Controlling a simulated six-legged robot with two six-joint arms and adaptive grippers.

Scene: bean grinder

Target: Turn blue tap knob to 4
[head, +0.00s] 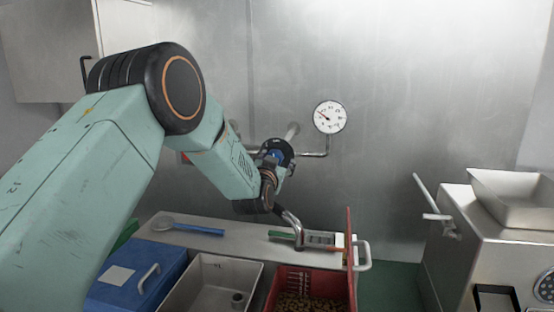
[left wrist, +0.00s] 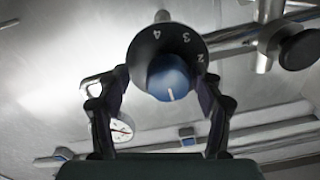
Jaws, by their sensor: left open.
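The blue tap knob (left wrist: 170,77) sits in front of a black dial (left wrist: 158,42) with white numbers; 4, 3 and 2 are readable in the left wrist view. A white mark on the knob points down in that picture, away from the 4. In the head view the knob (head: 276,156) is small and partly covered by my arm. My left gripper (left wrist: 161,88) is open, with one finger on each side of the knob; I cannot tell whether they touch it. My right gripper is in neither view.
Pipes run along the metal wall by the tap to a round gauge (head: 330,117). Below are a counter with a blue-handled spoon (head: 190,227), a blue box (head: 135,278), a grey bin (head: 220,266) and a red bin (head: 306,278). A metal machine (head: 490,235) stands at right.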

